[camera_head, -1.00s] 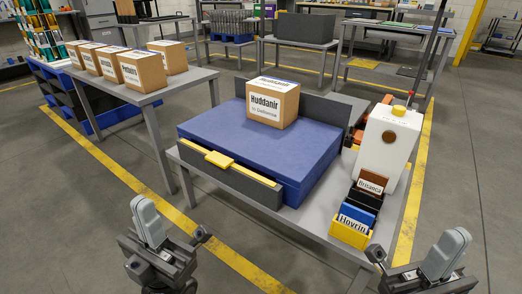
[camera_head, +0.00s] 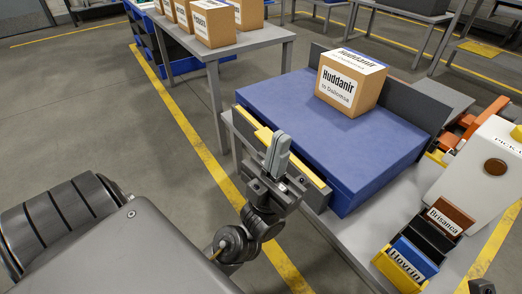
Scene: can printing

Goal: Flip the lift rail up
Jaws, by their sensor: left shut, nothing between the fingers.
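The lift rail (camera_head: 248,127) is a dark bar with a yellow top strip along the near edge of the blue platform (camera_head: 350,150). It appears to be lying low, level with or below the platform top. Its yellow handle (camera_head: 263,134) shows just left of my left gripper's fingers. My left gripper (camera_head: 278,150) is shut and empty, with its fingers pointing up in front of the rail, and it hides part of the rail. I cannot tell whether it touches the rail. Only a small dark piece of my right gripper (camera_head: 482,287) shows at the bottom right edge.
A cardboard box (camera_head: 350,84) labelled Huddanir stands on the platform, before a dark back wall (camera_head: 415,105). A white dispenser (camera_head: 485,165) and a yellow tray (camera_head: 400,270) of coloured label blocks are at the right. More boxes (camera_head: 211,20) stand on a grey table (camera_head: 240,42).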

